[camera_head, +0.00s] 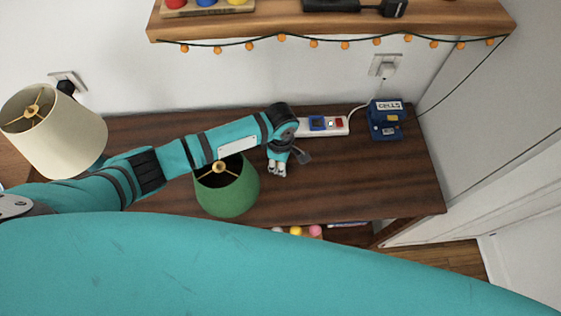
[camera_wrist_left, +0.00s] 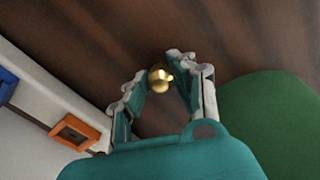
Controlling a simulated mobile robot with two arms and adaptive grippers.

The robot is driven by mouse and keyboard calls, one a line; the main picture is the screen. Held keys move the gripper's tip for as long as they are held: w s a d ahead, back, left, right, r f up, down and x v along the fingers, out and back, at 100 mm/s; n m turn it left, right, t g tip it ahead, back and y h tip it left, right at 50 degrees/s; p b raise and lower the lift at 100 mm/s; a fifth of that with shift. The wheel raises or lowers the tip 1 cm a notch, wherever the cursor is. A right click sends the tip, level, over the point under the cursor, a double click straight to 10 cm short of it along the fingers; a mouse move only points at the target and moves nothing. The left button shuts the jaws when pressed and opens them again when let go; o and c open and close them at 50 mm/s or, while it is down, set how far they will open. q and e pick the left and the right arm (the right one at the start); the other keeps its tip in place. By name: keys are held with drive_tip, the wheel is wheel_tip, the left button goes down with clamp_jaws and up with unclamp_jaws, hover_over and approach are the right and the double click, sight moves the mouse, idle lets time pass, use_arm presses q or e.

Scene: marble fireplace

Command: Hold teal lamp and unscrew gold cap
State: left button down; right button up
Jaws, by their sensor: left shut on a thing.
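A lamp with a green shade (camera_head: 236,192) stands on the dark wood table; no teal-shaded lamp shows. Its shade is partly covered by my left arm, and gold spokes (camera_head: 219,168) show in its open top. My left gripper (camera_head: 277,171) is above the table, just right of the shade and apart from it. In the left wrist view its fingers (camera_wrist_left: 157,83) are shut on a small round gold cap (camera_wrist_left: 160,78), with table behind it. The green shade also shows at the right of the left wrist view (camera_wrist_left: 270,125). My right gripper is out of view.
A cream-shaded lamp (camera_head: 62,138) stands at the left. A power strip (camera_head: 308,127) and a blue device (camera_head: 385,120) lie along the table's back. A wooden shelf (camera_head: 290,24) with hanging orange lights is above. The table right of my gripper (camera_head: 370,180) is clear.

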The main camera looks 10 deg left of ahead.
use_arm(q)
drive_tip(key=shift+s+f, duration=0.35)
drive_tip(key=shift+f, duration=0.2)
drive_tip(key=c, duration=1.5)
unclamp_jaws()
drive_tip(key=shift+s, duration=0.1)
drive_tip(key=o, duration=0.4)
drive_tip(key=shift+f, duration=0.2)
drive_tip(key=shift+w, duration=0.2)
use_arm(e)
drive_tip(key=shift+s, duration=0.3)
use_arm(q)
drive_tip(key=shift+r, duration=0.1)
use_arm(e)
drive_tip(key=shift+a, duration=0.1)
use_arm(q)
drive_tip(key=shift+w+r, duration=0.1)
drive_tip(key=shift+r, duration=0.05)
wheel_tip(320, 180, up, 13)
drive_tip(key=shift+w+r, duration=0.15)
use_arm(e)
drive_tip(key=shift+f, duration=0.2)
